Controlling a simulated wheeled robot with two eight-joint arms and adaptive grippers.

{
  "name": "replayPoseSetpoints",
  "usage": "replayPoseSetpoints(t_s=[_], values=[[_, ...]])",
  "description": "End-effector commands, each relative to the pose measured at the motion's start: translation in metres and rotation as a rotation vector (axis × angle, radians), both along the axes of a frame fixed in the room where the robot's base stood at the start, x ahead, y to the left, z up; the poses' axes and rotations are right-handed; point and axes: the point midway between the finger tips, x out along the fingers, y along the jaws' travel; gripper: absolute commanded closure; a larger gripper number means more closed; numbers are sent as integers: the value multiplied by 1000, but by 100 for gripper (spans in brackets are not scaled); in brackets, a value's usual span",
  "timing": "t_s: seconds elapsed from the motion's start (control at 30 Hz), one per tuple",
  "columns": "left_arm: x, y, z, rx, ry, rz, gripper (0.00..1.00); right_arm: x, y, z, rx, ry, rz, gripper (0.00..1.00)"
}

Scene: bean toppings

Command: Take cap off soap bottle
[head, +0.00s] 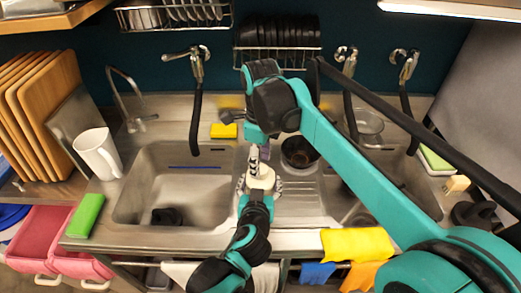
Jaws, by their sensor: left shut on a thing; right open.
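A small cream-white object (262,178), which looks like the soap bottle, is upright between the sinks. My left gripper (260,188) comes up from the bottom of the head view and is shut on it, with its fingers on both sides. My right gripper (254,155) reaches down from above, just over the top of the bottle. It is open. The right gripper hides the bottle's top, so I cannot tell the cap apart or whether the fingers touch it.
A left sink basin (185,205) holds a dark item. A dark pot (299,152) stands close by on the right. A white pitcher (97,152), a green sponge (86,215) and a yellow sponge (224,131) are on the counter. A yellow cloth (358,244) hangs in front.

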Motion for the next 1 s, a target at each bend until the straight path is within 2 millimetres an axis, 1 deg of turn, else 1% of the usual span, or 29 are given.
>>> replayPoseSetpoints(t_s=[0.03, 0.1, 0.2, 0.3, 0.5, 0.53, 0.57, 0.6, 0.67, 0.7, 0.73, 0.9, 1.0], values=[[0, 0, 0, -1, 0, -1, 100, 0, 0, -7, 0, 0, 0, 47], [0, 0, 0, -1, 0, -1, 100, 0, 0, -15, 0, 0, 1, 47], [0, 0, 0, -1, 0, -1, 100, 0, 0, -22, 0, 0, 1, 47], [0, 0, 0, 0, 0, -1, 100, 0, 0, -25, 0, 0, 1, 47], [0, 0, 0, 0, 0, -1, 100, 0, 0, -25, 0, 0, 1, 47], [0, 0, 0, 0, 0, -1, 100, 0, 0, -25, 0, 0, 2, 50], [0, 0, 0, 0, 0, 0, 100, 0, 0, -25, 0, 0, 2, 58], [0, 0, 0, 0, 0, 0, 100, 0, 0, -25, 0, 0, 2, 68], [0, 0, 0, 0, 0, 0, 100, 0, 0, -25, 0, 0, 2, 84], [0, 0, 0, 0, 0, -1, 100, 0, 0, -25, 0, 0, 2, 95], [0, 0, 0, 0, 0, -1, 100, 0, 0, -25, 0, 0, 2, 99], [0, 0, 0, 0, 0, -1, 100, 0, 0, -25, 0, 0, 8, 100], [0, 0, 0, 0, 0, -1, 100, 0, 0, -25, 0, -1, 85, 100]])
